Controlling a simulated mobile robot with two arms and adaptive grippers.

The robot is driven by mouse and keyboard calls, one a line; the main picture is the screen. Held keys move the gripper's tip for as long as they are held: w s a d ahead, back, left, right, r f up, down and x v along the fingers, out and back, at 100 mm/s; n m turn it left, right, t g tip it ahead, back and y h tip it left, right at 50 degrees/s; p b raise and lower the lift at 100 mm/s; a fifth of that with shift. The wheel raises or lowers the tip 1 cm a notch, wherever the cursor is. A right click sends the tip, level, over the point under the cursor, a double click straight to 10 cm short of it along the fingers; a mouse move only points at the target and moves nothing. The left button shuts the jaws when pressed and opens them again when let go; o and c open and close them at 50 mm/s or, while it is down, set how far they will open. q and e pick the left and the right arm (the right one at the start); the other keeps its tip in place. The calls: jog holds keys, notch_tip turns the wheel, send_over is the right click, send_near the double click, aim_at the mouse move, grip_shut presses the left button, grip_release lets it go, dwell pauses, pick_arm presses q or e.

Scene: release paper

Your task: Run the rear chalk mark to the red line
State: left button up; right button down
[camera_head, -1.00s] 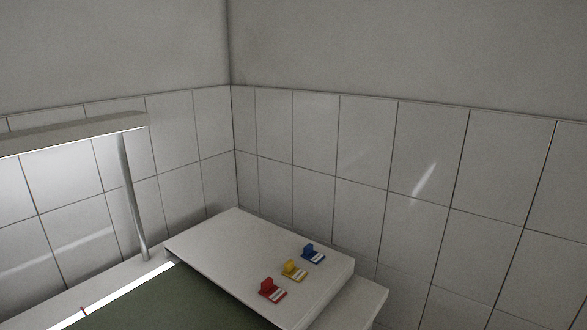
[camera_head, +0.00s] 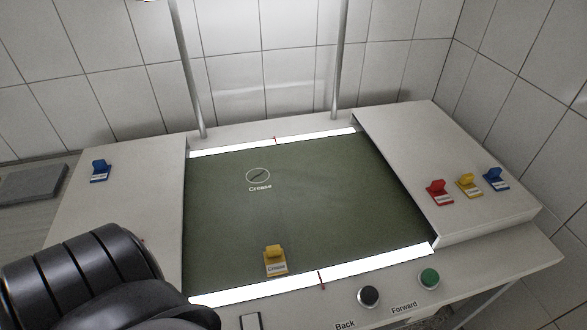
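A chalk mark (camera_head: 258,176), a pale circle with a dark stroke inside and the word "Crease" below, lies on the green sheet (camera_head: 340,200) toward its rear. No second circled mark is visible. A short red line (camera_head: 321,280) crosses the front white light strip, and another red line (camera_head: 275,141) crosses the rear strip. A black button (camera_head: 369,296) labelled "Back" and a green button (camera_head: 428,279) labelled "Forward" sit on the front edge. My black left arm fills the lower left; its fingertips are not seen. My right gripper is not in view.
A yellow tag (camera_head: 275,263) marked "Crease" stands near the sheet's front edge. Red (camera_head: 438,192), yellow (camera_head: 469,185) and blue (camera_head: 496,179) tags stand on the right panel. A blue tag (camera_head: 99,171) stands on the left panel. Two metal posts rise behind the sheet.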

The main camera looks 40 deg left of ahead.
pick_arm(q)
grip_shut()
dwell(1.3)
